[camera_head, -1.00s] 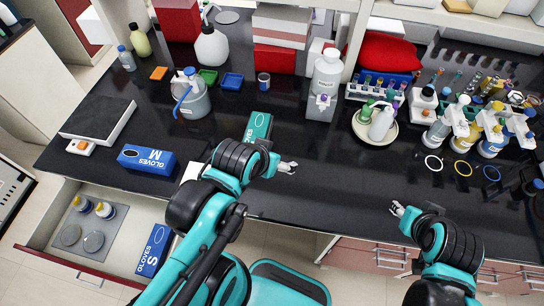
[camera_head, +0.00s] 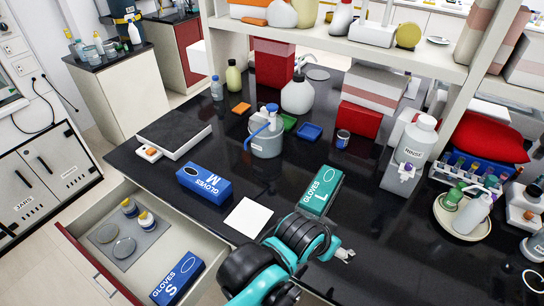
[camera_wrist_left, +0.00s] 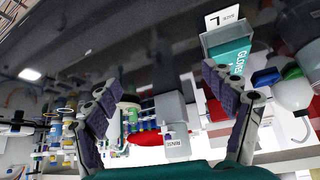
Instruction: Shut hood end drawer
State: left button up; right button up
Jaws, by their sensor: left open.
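The end drawer (camera_head: 85,262) is pulled out below the bench at the lower left of the head view, its red front and metal handle facing left. Inside are a grey mat with small yellow-and-white bottles (camera_head: 147,220), round dishes (camera_head: 124,248) and a blue glove box marked S (camera_head: 178,279). My left gripper (camera_head: 346,256) is over the front of the black bench, right of the drawer and apart from it. In the left wrist view its two fingers (camera_wrist_left: 170,105) are spread wide with nothing between them. My right gripper is outside these views.
On the bench (camera_head: 130,163) stand a blue glove box M (camera_head: 204,183), a teal glove box L (camera_head: 320,191), a white sheet (camera_head: 247,218), a balance (camera_head: 174,139) and a jug (camera_head: 266,142). Floor left of the drawer is clear before grey cabinets (camera_head: 45,178).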

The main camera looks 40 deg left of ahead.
aim_at(158, 252)
jog(key=k+l+u, duration=0.25)
jog(key=k, duration=0.4)
jog(key=u, duration=2.7)
jog(key=i+j+u, duration=0.15)
jog(key=i+u, duration=0.25)
jog(key=k, duration=0.1)
